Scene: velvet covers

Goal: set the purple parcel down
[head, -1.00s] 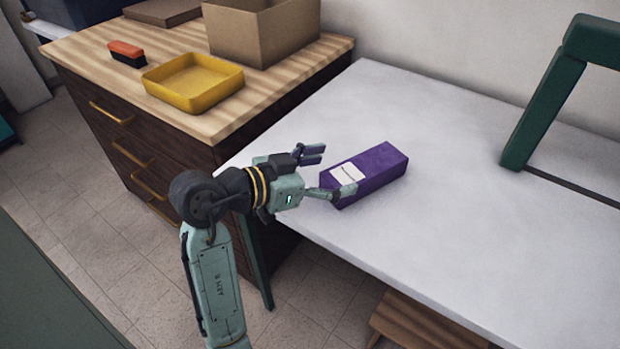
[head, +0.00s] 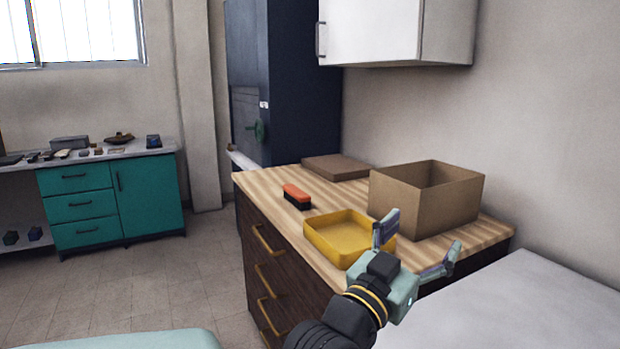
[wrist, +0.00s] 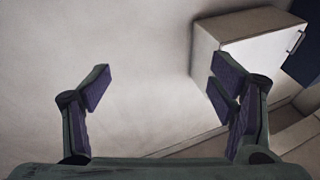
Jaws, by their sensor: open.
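My gripper (head: 418,242) is open, with its two fingers spread wide and nothing between them. It is in front of the wooden-topped drawer cabinet, near the white table (head: 540,305). The purple parcel is in neither current view. A second ago it lay on the white table; only part of that tabletop shows now.
On the wooden cabinet top (head: 275,185) are a yellow tray (head: 325,243), an open cardboard box (head: 400,208), an orange-and-black brush (head: 297,196) and a flat brown box (head: 337,167). A white wall cupboard (head: 370,32) hangs above. A teal cabinet (head: 148,197) stands far left.

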